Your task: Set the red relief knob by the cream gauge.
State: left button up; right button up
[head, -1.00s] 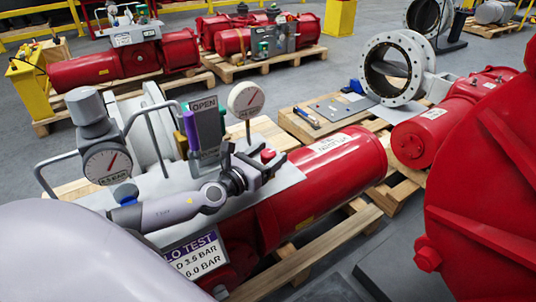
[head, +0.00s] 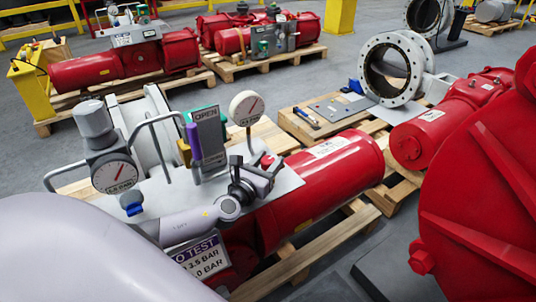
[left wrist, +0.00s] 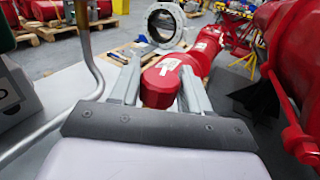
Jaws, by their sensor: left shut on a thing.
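The red relief knob (head: 268,158) is on the grey panel (head: 285,187), partly hidden by my left gripper (head: 257,164). In the left wrist view, the fingers stand on both sides of a red faceted piece (left wrist: 160,86), which looks like the knob, and are shut on it. The cream gauge (head: 246,107) stands on a thin stem behind the gripper; its needle points up and to the right, and its marks are too small to read. My right gripper is not in view.
A larger grey gauge (head: 115,174) and a bent handrail (head: 150,122) stand left of the gripper. A test placard (head: 203,255) hangs in front. The red cylinder (head: 335,165) extends right.

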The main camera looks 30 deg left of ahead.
aim_at(265, 166)
pick_arm(q)
jog(key=shift+n+y, duration=0.3)
jog(key=shift+y, duration=0.2)
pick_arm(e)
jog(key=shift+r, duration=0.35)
pick_arm(q)
jog(key=o, duration=0.9)
jog(key=shift+o, duration=0.2)
jog(key=shift+s+d, duration=0.25)
jog(key=shift+s, duration=1.55)
jog(key=shift+s+d, duration=0.2)
jog(key=shift+s, duration=1.55)
